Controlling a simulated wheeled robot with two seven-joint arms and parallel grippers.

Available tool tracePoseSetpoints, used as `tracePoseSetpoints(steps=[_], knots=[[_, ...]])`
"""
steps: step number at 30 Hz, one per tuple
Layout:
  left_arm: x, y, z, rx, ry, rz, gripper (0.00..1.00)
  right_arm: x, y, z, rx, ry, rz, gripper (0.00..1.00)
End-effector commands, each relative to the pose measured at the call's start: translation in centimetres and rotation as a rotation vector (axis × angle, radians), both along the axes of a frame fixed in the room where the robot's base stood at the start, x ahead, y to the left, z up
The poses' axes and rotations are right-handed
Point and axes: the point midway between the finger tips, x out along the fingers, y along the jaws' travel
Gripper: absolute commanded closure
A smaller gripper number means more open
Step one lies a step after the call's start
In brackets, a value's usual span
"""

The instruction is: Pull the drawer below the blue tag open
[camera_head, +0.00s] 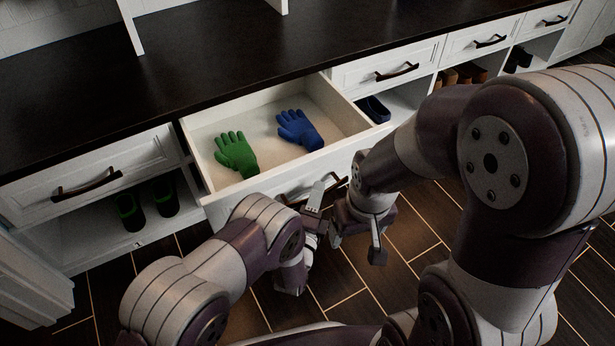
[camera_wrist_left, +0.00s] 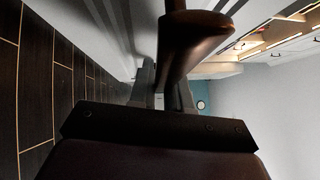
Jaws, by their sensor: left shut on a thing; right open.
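A white drawer (camera_head: 355,146) in the counter stands pulled out, with a green glove (camera_head: 237,154) and a blue glove (camera_head: 299,130) lying apart inside it. My left gripper (camera_head: 320,192) is at the front of this drawer, shut on its dark handle (camera_head: 340,187). In the left wrist view the dark handle (camera_wrist_left: 192,45) passes between the fingers of my left gripper (camera_wrist_left: 166,85). My right gripper (camera_head: 357,246) is open and empty, just below and right of the left one, over the floor. I see no blue tag; part of the drawer front is hidden by my arms.
Closed drawers with dark handles flank it: one at left (camera_head: 88,184), several at right (camera_head: 395,70). Open shelves below hold dark green boots (camera_head: 130,210) and other shoes. The black countertop (camera_head: 215,55) is bare. Dark tiled floor (camera_head: 335,285) lies in front.

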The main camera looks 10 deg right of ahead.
Motion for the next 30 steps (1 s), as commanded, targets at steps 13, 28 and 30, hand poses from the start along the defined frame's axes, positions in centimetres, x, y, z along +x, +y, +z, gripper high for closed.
tracePoseSetpoints(steps=[13, 28, 30], knots=[[-2.0, -0.5, 0.0, 0.0, 0.0, 0.001, 1.0, 0.0, 0.0, 0.8, 0.0, 0.0, 0.0, 0.23], [-1.9, -0.5, -0.1, 0.0, 0.0, 0.001, 0.64, 0.0, 0.0, 0.8, 0.0, 0.0, 0.0, 0.23], [-1.9, -0.5, 0.0, 0.0, 0.0, 0.001, 0.64, 0.0, 0.0, 0.8, 0.0, 0.0, 0.0, 0.23]])
